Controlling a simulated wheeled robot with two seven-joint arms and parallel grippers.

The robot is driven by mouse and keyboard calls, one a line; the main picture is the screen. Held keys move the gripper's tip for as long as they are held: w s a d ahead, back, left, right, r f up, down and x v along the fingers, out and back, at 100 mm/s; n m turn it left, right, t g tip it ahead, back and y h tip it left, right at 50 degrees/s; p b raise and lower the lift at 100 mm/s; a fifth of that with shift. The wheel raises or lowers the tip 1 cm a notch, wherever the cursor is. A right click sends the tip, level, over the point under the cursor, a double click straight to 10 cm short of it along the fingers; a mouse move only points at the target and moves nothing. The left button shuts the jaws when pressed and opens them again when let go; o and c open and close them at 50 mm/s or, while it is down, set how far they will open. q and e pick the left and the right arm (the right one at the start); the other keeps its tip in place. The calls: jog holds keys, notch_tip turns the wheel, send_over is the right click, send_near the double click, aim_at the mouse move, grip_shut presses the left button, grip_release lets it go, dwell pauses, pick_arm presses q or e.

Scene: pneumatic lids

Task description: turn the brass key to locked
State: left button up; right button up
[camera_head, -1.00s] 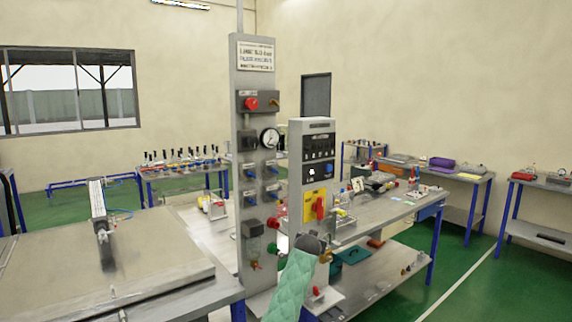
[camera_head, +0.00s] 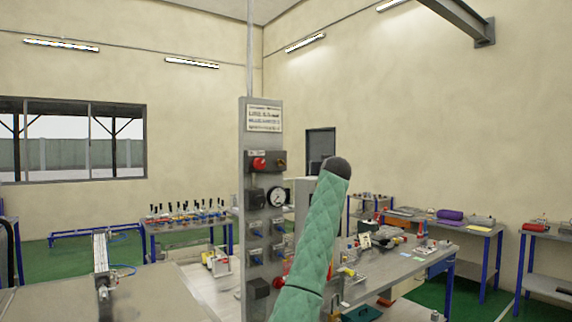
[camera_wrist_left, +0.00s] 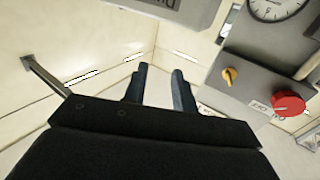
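The brass key (camera_head: 281,160) is on a small grey box (camera_head: 266,161) high on the tall grey panel, to the right of a red button (camera_head: 259,163). The left wrist view is turned over and shows the brass key (camera_wrist_left: 229,76) close up, with the red button (camera_wrist_left: 290,103) beside it. My left gripper (camera_wrist_left: 160,70) has its two dark fingers apart with nothing between them. It is beside the key, not touching it. In the head view my green-sleeved arm rises right of the panel; its gripper is hidden there. My right gripper is not in view.
A pressure gauge (camera_head: 277,197) and several blue-handled valves sit below the key box. A sign plate (camera_head: 264,118) is above it. A shorter grey panel stands right of the tall one, mostly hidden by my arm. Workbenches stand behind.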

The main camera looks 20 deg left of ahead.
pick_arm(q)
notch_tip(320, 180, up, 2)
jog(key=s+a+n+y, duration=0.1)
jog(key=a+n+y, duration=0.1)
jog(key=n, duration=0.1)
jog(key=n+g+y, duration=0.5)
jog(key=n+g, duration=0.1)
jog(key=n, duration=0.6)
send_near(283, 162)
jog(key=w, duration=0.1)
jog(key=p+x, duration=0.4)
jog(key=x, duration=0.4)
jog(key=shift+w+a+f+p, duration=0.2)
jog(key=shift+a+p, duration=0.1)
jog(key=shift+p, duration=0.1)
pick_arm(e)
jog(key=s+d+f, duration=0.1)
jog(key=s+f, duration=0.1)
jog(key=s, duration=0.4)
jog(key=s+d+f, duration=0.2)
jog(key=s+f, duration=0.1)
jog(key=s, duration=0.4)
pick_arm(q)
jog(key=shift+c, duration=0.2)
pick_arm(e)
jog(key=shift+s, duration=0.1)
pick_arm(q)
grip_shut()
